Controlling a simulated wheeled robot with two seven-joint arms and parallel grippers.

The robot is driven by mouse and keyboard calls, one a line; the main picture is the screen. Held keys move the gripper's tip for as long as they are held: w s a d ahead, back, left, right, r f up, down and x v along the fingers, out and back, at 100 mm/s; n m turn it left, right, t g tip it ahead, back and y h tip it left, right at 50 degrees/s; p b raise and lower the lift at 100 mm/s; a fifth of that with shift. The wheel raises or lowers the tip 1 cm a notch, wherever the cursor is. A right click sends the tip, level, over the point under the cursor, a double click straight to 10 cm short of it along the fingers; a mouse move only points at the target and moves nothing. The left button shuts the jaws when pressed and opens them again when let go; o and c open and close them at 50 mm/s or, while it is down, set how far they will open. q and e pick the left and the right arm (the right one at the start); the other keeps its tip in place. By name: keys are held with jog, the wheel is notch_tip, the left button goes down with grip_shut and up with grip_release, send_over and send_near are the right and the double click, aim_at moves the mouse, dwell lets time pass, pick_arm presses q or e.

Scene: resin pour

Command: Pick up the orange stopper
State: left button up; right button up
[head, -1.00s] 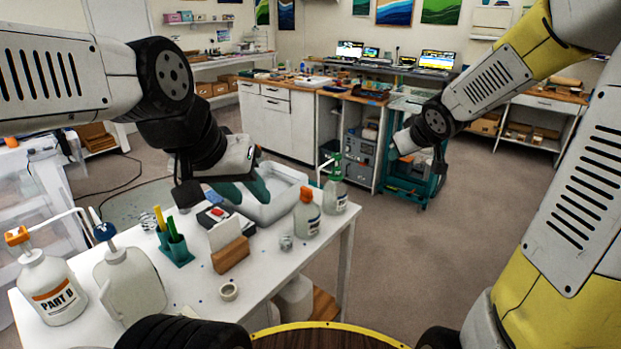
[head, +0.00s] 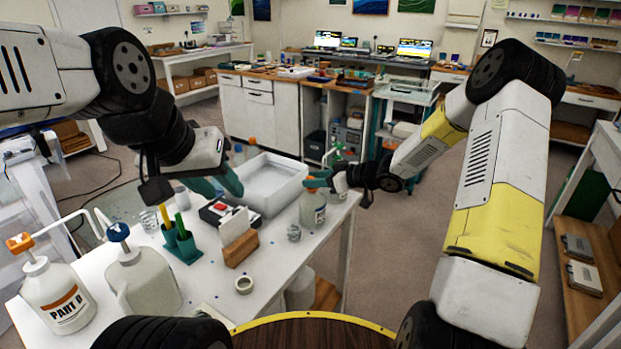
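A squat bottle (head: 312,210) with a pale label stands near the right edge of the white table. My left gripper (head: 220,184) hangs over the table beside the white tray (head: 270,184). Its teal fingers look apart, with nothing seen between them.
A green-topped spray bottle (head: 338,165) stands close behind the squat bottle. A small glass (head: 294,233), a wooden block with cards (head: 241,249), a teal pen holder (head: 183,248), a tape roll (head: 244,284) and two pump jugs (head: 56,296) occupy the table. The front right of the tabletop is mostly clear.

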jog(key=x, duration=0.4)
jog(key=shift+a+f, duration=0.15)
jog(key=shift+f, duration=0.1)
jog(key=shift+s, duration=0.1)
jog(key=shift+c, duration=0.4)
grip_shut()
